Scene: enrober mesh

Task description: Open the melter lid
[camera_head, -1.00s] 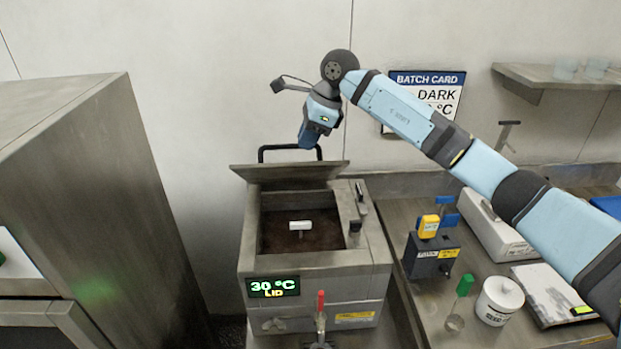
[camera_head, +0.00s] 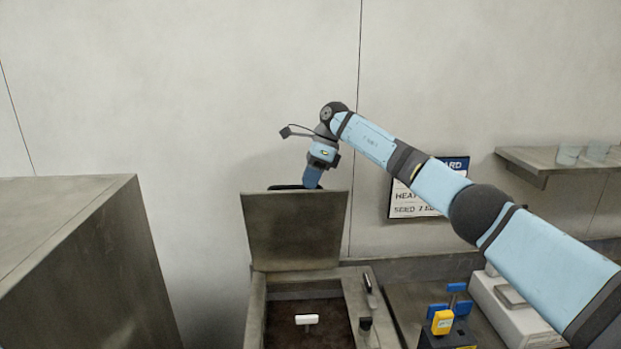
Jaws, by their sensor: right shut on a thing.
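The melter (camera_head: 357,296) stands at the bottom centre, its lower front out of frame. Its grey lid (camera_head: 294,231) stands raised, close to upright at the back edge. The open tank shows dark brown contents and a white-topped piece (camera_head: 306,320) inside. My right gripper (camera_head: 311,184) is at the lid's top edge, shut on the black lid handle (camera_head: 285,187), which is mostly hidden behind the lid. The fingertips are partly hidden there too. My left gripper is not in view.
A large grey cabinet (camera_head: 75,255) fills the left. On the right are a yellow and blue item (camera_head: 442,322), a white box-shaped device (camera_head: 505,305) and a wall shelf (camera_head: 560,163) with cups. The wall card (camera_head: 420,203) is partly behind my right arm.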

